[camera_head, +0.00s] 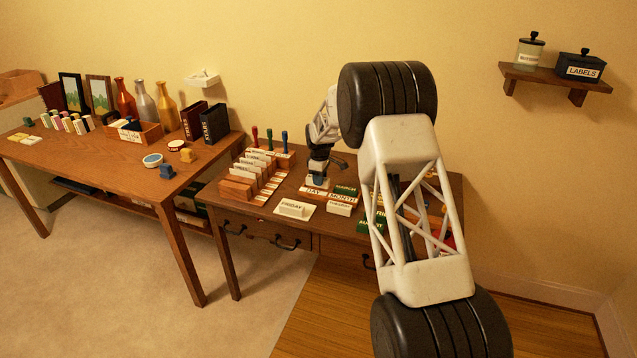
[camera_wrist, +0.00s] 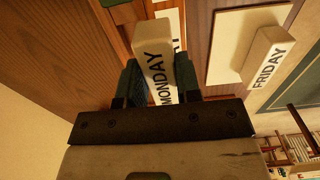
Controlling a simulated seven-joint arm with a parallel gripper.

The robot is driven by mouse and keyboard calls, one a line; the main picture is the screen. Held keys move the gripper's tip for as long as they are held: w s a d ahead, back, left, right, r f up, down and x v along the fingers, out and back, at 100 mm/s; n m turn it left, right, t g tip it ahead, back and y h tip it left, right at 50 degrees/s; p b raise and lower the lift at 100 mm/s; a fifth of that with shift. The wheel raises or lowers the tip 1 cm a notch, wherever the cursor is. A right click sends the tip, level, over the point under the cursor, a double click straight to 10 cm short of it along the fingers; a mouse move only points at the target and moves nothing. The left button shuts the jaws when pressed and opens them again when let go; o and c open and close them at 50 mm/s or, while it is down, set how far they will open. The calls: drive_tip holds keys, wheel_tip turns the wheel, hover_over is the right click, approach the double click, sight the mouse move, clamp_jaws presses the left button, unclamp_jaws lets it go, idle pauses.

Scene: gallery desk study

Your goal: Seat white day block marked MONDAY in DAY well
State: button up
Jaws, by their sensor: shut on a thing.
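The white day block marked MONDAY (camera_wrist: 153,50) is clamped between the two dark fingers of my gripper (camera_wrist: 160,82) in the wrist view. Its lettered face shows, and its lower end is partly hidden between the fingers. In the head view my gripper (camera_head: 318,176) is low over the desk, right at the DAY well (camera_head: 313,191) of the wooden calendar base. The fingers cover much of the well there, so I cannot tell whether the block is inside it or just above it.
A white block marked FRIDAY (camera_head: 292,207) lies on a pale card in front of the base; it also shows in the wrist view (camera_wrist: 268,55). A wooden rack of cards (camera_head: 255,177) stands left.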

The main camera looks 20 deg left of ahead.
drive_tip(key=shift+w+a+f, duration=0.1)
drive_tip(key=shift+w+a, duration=0.25)
drive_tip(key=shift+w, duration=0.3)
drive_tip(key=shift+w+a, duration=0.35)
drive_tip(key=shift+w, duration=0.3)
drive_tip(key=shift+f, duration=0.1)
drive_tip(key=shift+f, duration=1.7)
drive_tip(key=shift+f, duration=0.15)
drive_tip(key=o, duration=0.9)
drive_tip(key=shift+o, duration=0.2)
wheel_tip(320, 180, up, 12)
drive_tip(key=shift+r, duration=0.2)
